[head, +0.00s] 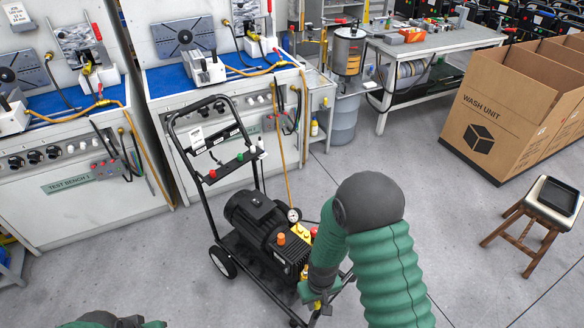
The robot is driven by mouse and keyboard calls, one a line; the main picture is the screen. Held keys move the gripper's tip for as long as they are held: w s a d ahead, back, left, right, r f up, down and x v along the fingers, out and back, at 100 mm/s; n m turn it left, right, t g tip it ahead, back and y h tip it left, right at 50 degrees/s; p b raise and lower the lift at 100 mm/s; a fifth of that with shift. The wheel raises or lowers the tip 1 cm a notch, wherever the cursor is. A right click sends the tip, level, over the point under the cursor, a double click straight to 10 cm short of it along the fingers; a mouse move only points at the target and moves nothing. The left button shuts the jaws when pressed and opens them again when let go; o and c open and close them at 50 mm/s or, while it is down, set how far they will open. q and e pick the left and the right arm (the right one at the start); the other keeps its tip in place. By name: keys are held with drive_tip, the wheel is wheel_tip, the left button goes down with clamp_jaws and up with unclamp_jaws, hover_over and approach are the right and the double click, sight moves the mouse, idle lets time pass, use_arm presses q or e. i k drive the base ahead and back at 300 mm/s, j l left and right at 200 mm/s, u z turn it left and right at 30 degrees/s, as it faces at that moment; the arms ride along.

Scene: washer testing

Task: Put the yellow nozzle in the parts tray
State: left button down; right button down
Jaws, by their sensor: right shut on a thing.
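My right gripper (316,300) is low beside the front end of the black pressure washer (268,235). It is shut on a small yellow piece (317,305), which looks like the yellow nozzle; the fingers hide most of it. The parts tray, seemingly the black tray (559,196), lies on a wooden stool at the far right, well away from this gripper. My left gripper (110,321) is only partly in view at the bottom left edge, and its fingers cannot be made out.
The washer's handle panel holds a red nozzle (212,173), a green one (239,157) and a white one. A large cardboard box (510,115) stands behind the stool (522,229). Test benches (80,190) line the left. Grey floor between washer and stool is clear.

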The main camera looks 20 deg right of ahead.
sight(557, 198)
drive_tip(key=l, duration=2.4)
drive_tip(key=k+l, duration=0.1)
drive_tip(key=l, duration=2.35)
drive_tip(key=l+u, duration=0.1)
drive_tip(key=l, duration=2.3)
